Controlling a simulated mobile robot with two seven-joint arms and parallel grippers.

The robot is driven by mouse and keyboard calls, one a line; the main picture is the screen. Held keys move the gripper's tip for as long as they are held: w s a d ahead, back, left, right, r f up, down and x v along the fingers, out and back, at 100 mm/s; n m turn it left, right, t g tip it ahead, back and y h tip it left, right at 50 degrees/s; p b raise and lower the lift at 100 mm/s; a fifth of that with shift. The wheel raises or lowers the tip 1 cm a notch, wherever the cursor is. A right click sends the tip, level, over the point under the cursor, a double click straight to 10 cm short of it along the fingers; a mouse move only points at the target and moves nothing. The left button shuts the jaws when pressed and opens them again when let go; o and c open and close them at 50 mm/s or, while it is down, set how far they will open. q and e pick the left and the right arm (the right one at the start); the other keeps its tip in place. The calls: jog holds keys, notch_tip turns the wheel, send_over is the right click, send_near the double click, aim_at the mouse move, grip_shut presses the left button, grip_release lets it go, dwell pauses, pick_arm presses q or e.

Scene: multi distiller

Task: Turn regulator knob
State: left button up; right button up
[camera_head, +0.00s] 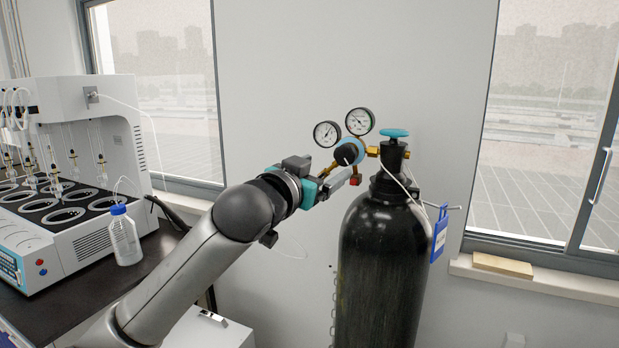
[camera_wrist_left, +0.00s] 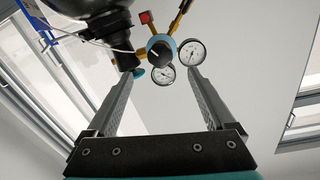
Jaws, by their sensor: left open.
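The regulator with its black knob (camera_head: 345,154) and blue body sits beside the valve of a black gas cylinder (camera_head: 382,265). The knob (camera_wrist_left: 159,50) also shows in the left wrist view, just above the gap between the fingertips. My left gripper (camera_head: 346,178) comes in from the left, its fingers near the knob and a little below it in the head view. In the wrist view my left gripper (camera_wrist_left: 160,75) is open, with nothing between its fingers. Whether a finger touches the knob, I cannot tell. My right gripper is not in view.
Two round gauges (camera_head: 359,121) stand above the knob. A blue valve handwheel (camera_head: 395,133) tops the cylinder, and a blue tag (camera_head: 439,237) hangs at its right. A white distiller (camera_head: 75,190) and a bottle (camera_head: 123,238) stand on the dark bench at left.

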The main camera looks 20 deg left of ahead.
pick_arm(q)
jog(key=shift+s+a, duration=0.2)
jog(key=shift+s, duration=2.05)
